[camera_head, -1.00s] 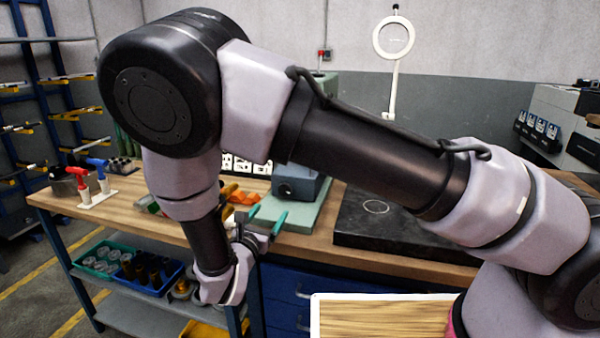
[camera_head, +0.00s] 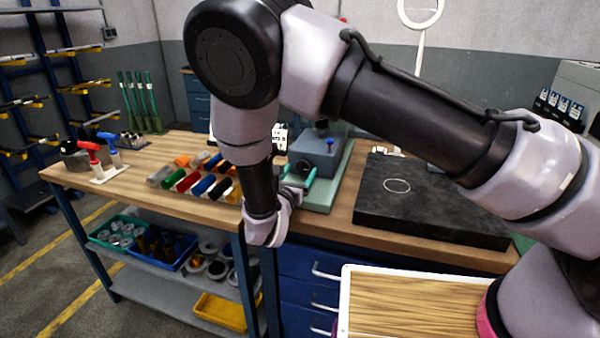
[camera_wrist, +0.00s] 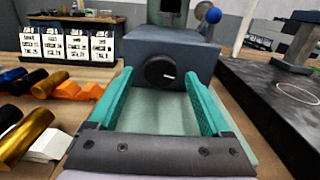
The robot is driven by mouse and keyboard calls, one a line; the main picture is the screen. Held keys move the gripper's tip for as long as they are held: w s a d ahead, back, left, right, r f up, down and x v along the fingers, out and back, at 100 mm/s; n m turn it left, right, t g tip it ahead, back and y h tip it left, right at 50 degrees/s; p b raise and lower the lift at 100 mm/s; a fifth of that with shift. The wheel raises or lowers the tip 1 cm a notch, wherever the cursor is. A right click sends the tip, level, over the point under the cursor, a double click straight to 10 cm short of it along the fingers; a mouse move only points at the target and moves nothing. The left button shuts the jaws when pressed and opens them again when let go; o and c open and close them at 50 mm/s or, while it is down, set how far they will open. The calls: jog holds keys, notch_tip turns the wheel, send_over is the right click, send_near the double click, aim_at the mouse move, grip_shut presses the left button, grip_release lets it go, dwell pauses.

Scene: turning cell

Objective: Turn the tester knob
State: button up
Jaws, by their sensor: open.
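The tester (camera_wrist: 190,55) is a grey-blue box on a pale green base plate (camera_wrist: 150,115). Its black round knob (camera_wrist: 160,71) with a white mark faces me in the wrist view. My gripper (camera_wrist: 158,85) is open, its two green fingers pointing at the tester, with the knob seen between the fingertips and apart from them. In the head view the tester (camera_head: 318,150) stands on the bench behind my gripper (camera_head: 298,180).
A dark slab (camera_head: 430,205) lies right of the tester. Several coloured cylinders (camera_head: 190,182) lie to the left on the wooden bench (camera_head: 140,190). White-fronted devices (camera_wrist: 65,45) stand at the back left. A wood-topped tray (camera_head: 400,305) is in front.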

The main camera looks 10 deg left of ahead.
jog(key=shift+w, duration=0.3)
grip_shut()
jog(key=shift+m, duration=1.7)
grip_release()
jog(key=s, duration=0.3)
jog(key=s+a, duration=0.1)
jog(key=s, duration=0.6)
jog(key=shift+s+a, duration=0.25)
jog(key=shift+s, duration=0.15)
